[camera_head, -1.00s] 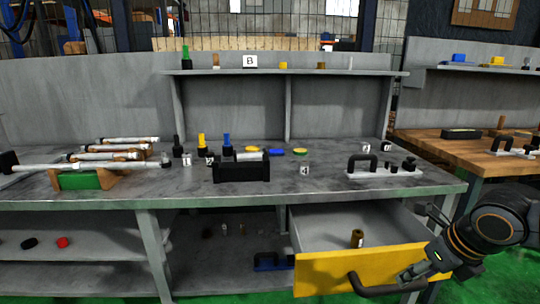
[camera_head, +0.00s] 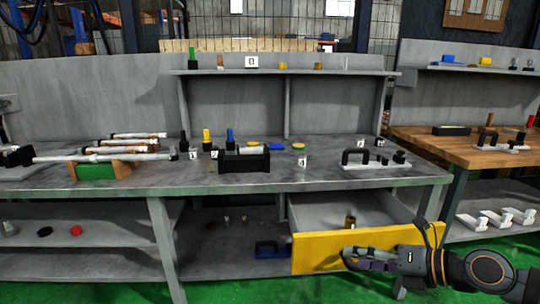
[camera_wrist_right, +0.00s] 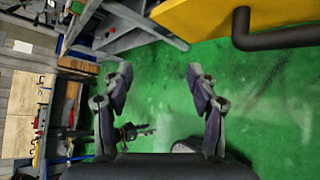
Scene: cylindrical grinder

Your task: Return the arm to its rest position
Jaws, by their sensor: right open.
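My right gripper (camera_head: 352,258) is in front of the open yellow drawer (camera_head: 312,252) at the lower right of the head view, in front of the drawer's right part. In the right wrist view my right gripper (camera_wrist_right: 158,90) has its two fingers spread wide, with nothing between them but green floor. The drawer's dark handle (camera_wrist_right: 242,30) shows at the upper right of that view, apart from the fingers. A brass-coloured cylinder (camera_head: 350,221) stands inside the drawer. My left gripper is not seen.
The grey workbench (camera_head: 200,184) carries a black holder (camera_head: 245,160), a black-handled plate (camera_head: 375,163) and long shafts on a green-and-wood stand (camera_head: 100,170). A wooden table (camera_head: 470,149) stands at right. Green floor (camera_wrist_right: 165,75) lies below the gripper.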

